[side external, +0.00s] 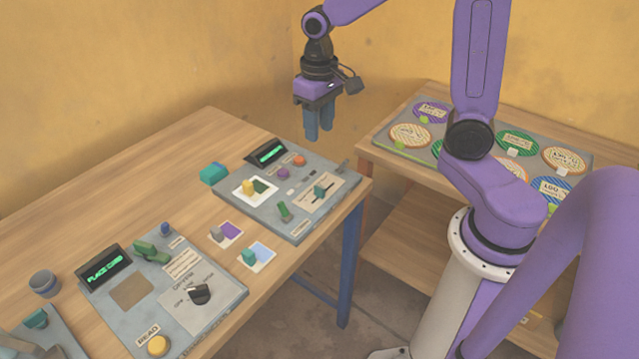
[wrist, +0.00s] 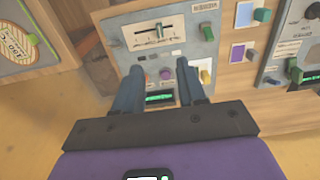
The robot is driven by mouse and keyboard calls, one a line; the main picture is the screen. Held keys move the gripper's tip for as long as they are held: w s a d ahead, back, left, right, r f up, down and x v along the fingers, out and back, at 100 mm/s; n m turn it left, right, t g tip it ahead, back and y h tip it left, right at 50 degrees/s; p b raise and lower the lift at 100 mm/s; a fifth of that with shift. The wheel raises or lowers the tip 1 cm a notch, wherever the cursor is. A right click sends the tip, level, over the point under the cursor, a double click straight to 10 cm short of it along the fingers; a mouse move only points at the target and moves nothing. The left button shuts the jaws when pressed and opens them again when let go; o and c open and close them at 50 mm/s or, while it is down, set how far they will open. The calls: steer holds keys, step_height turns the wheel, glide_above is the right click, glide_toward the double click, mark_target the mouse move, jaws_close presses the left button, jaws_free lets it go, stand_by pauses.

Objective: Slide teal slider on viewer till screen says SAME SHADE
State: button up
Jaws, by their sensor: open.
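The viewer is a grey panel (side external: 262,208) at the far end of the wooden table. Its teal slider (side external: 320,191) sits on a cream plate with a dark slot, about mid-slot; it also shows in the wrist view (wrist: 159,32). The viewer's screen (side external: 267,152) glows with green text too small to read; it also shows in the wrist view (wrist: 160,98). My gripper (side external: 319,136) is open and empty, above and beyond the viewer's far edge, apart from the slider. In the wrist view its two fingers (wrist: 159,68) point toward the viewer.
A second panel (side external: 126,308) with a dark knob and yellow button stands nearer. Two sample cards (side external: 226,233) lie between the panels. A teal block (side external: 213,174) sits beside the viewer. A side table holds a tray of round plates (side external: 515,142). Air above the viewer is clear.

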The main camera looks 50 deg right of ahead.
mark_target(320, 186)
step_height(320, 186, down, 16)
steer(key=shift+f, duration=0.25)
stand_by(0.4)
steer(key=shift+c, duration=0.3)
jaws_close()
